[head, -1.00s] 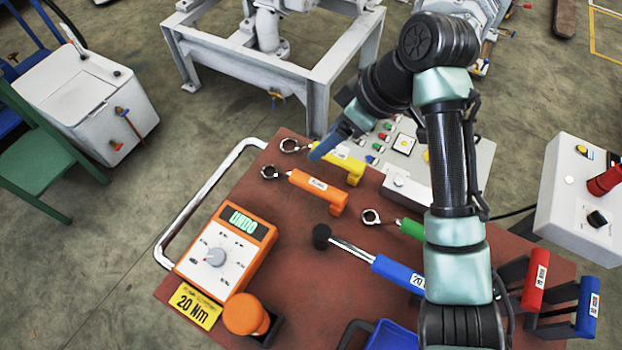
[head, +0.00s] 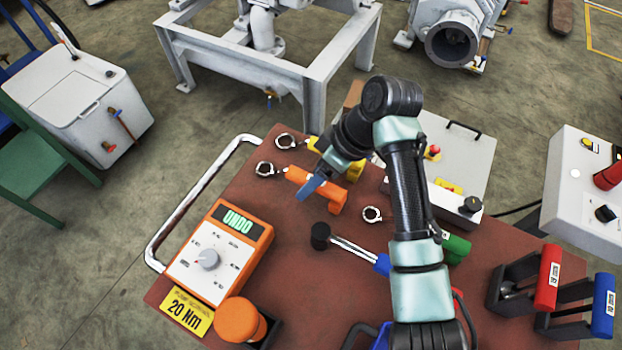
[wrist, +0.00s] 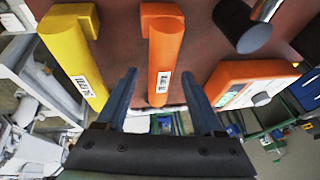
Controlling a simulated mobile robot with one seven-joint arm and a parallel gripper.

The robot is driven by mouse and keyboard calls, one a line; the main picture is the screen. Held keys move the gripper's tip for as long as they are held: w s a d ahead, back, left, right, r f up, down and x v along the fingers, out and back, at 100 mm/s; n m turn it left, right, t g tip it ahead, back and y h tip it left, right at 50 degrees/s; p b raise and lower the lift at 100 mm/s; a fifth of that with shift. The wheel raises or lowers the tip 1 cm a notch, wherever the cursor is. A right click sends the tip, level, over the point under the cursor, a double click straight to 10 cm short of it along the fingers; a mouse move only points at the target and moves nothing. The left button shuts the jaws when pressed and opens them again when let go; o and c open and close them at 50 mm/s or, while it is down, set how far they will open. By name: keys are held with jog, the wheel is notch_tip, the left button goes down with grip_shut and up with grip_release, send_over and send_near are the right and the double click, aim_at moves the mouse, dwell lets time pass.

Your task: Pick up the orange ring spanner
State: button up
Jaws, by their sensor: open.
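The orange ring spanner (head: 328,196) lies on the brown-red cart top with its metal ring (head: 264,169) towards the left. In the wrist view its orange handle (wrist: 164,50) stands between my two fingers, near the picture's middle. My gripper (head: 306,188) is open, its blue fingers over the spanner's handle in the head view. In the wrist view the gripper (wrist: 158,102) shows both fingers apart, one on each side of the handle. I cannot tell whether they touch it. My wrist hides part of the handle in the head view.
A yellow ring spanner (head: 354,171) lies just behind, also in the wrist view (wrist: 72,60). A green-handled one (head: 455,248) lies to the right. A black-headed mallet (head: 320,236) and an orange torque tester (head: 222,252) are in front. A grey control box (head: 470,165) stands behind.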

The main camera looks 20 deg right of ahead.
jog(key=shift+w+a+f, duration=0.1)
jog(key=shift+a+f, duration=0.2)
jog(key=shift+f, duration=0.35)
grip_shut()
dwell(0.9)
